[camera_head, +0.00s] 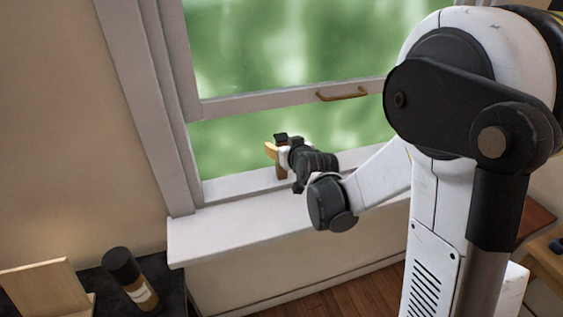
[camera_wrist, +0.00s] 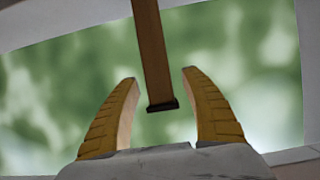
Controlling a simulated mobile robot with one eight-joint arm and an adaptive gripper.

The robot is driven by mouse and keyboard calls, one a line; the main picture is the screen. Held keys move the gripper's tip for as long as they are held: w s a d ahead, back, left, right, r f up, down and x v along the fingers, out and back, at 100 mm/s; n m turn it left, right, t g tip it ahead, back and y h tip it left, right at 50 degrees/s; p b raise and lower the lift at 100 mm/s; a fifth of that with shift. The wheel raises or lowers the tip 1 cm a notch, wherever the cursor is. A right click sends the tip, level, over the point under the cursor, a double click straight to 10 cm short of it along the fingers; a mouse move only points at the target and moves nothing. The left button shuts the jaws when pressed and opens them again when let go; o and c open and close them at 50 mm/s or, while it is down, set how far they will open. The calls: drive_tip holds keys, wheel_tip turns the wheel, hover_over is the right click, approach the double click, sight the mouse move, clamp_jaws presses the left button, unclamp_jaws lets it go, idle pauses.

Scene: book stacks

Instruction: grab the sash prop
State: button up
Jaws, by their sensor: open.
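The sash prop (camera_wrist: 154,50) is a slim wooden stick with a dark end cap. In the wrist view it comes down from the top edge and its capped end lies between my fingers, with gaps on both sides. In the head view a short brown part of the prop (camera_head: 281,173) shows below my gripper, by the window sill; the rest is hidden behind the gripper. My gripper (camera_wrist: 159,76) is open, its two yellow ribbed fingers on either side of the prop. In the head view my gripper (camera_head: 272,150) is at the window opening, just above the sill.
The window sash (camera_head: 290,98) is raised, with a brass handle (camera_head: 342,94) on its lower rail. The white sill (camera_head: 225,228) is bare in front. At lower left, a dark surface holds a dark bottle (camera_head: 132,278) and a wooden stand (camera_head: 42,288).

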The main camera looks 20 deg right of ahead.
drive_tip(key=shift+w+f, duration=0.1)
drive_tip(key=shift+w, duration=0.1)
drive_tip(key=shift+s, duration=0.1)
drive_tip(key=shift+c, duration=0.9)
clamp_jaws()
